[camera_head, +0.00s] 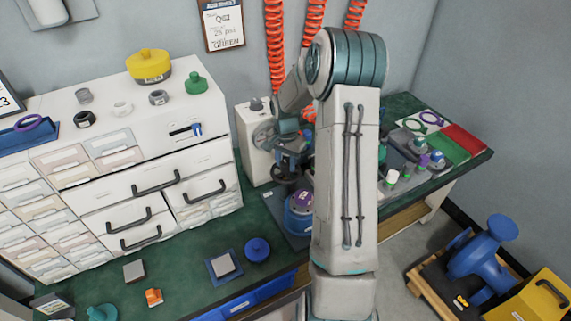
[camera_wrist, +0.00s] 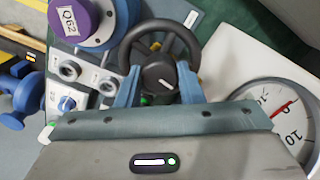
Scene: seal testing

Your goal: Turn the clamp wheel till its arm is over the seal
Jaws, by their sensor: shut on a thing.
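In the wrist view the black clamp wheel (camera_wrist: 160,47) sits between the two blue fingers of my gripper (camera_wrist: 158,80). A purple round part labelled Q62 (camera_wrist: 74,22) sits on a blue round base (camera_wrist: 112,38) to the left of the wheel. In the head view the wheel (camera_head: 284,174) shows just below my gripper (camera_head: 290,157), and the purple part (camera_head: 302,197) is to its lower right. My arm hides much of the test stand. I cannot make out the clamp arm or the seal clearly.
A pressure gauge (camera_wrist: 284,112) is right of the wheel in the wrist view, and a knob panel (camera_wrist: 72,85) is left. In the head view, white drawers (camera_head: 150,185) stand left on the green bench. Small fittings (camera_head: 405,165) stand right.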

